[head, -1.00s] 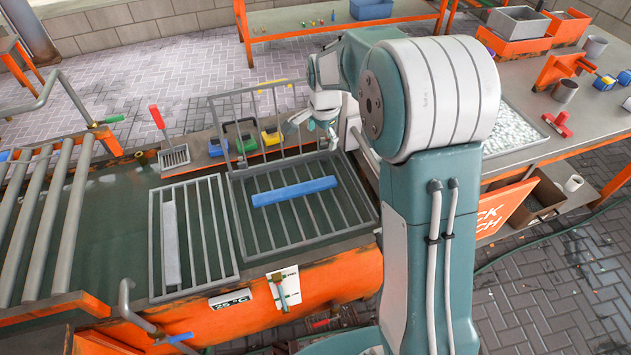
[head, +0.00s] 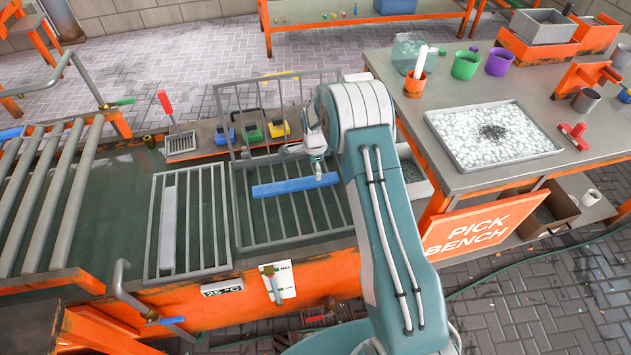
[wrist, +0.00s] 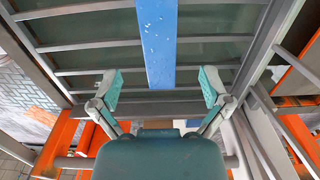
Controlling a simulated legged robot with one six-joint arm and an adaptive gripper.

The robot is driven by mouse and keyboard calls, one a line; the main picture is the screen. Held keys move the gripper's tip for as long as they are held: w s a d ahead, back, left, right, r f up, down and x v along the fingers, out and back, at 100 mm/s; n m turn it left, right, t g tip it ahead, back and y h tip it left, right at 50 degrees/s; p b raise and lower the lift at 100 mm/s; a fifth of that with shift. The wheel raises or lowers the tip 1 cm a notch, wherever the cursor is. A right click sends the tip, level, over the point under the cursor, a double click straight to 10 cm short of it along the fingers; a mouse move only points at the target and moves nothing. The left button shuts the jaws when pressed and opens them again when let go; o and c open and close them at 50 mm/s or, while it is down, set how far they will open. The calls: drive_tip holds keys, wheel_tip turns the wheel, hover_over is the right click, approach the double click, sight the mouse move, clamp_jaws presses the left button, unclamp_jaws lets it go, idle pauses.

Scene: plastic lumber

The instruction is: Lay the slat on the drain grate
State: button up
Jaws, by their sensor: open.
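A blue slat (head: 292,185) lies crosswise over the bars of the right-hand grate (head: 285,228), a rack with a raised barred lid. A second, pale grey slat (head: 168,228) lies lengthwise on the left-hand grate (head: 219,222). My gripper (head: 318,172) is at the right end of the blue slat, pointing down. In the wrist view the gripper (wrist: 158,86) is open, with one green-padded finger on each side of the blue slat (wrist: 158,50) and a gap to both edges. The labels do not show which grate is the drain grate.
The raised barred lid (head: 272,112) stands behind the blue slat. Yellow, green and blue clamp-like items (head: 250,132) sit on the back ledge beside a red-handled basket (head: 179,142). Grey rollers (head: 53,195) are at left. The pick bench (head: 470,180) holds a tray of white pellets (head: 495,135).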

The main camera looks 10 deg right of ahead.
drive_tip(key=f, duration=0.2)
drive_tip(key=d+f, duration=0.1)
drive_tip(key=f, duration=0.1)
drive_tip(key=shift+f, duration=0.75)
drive_tip(key=shift+a, duration=0.25)
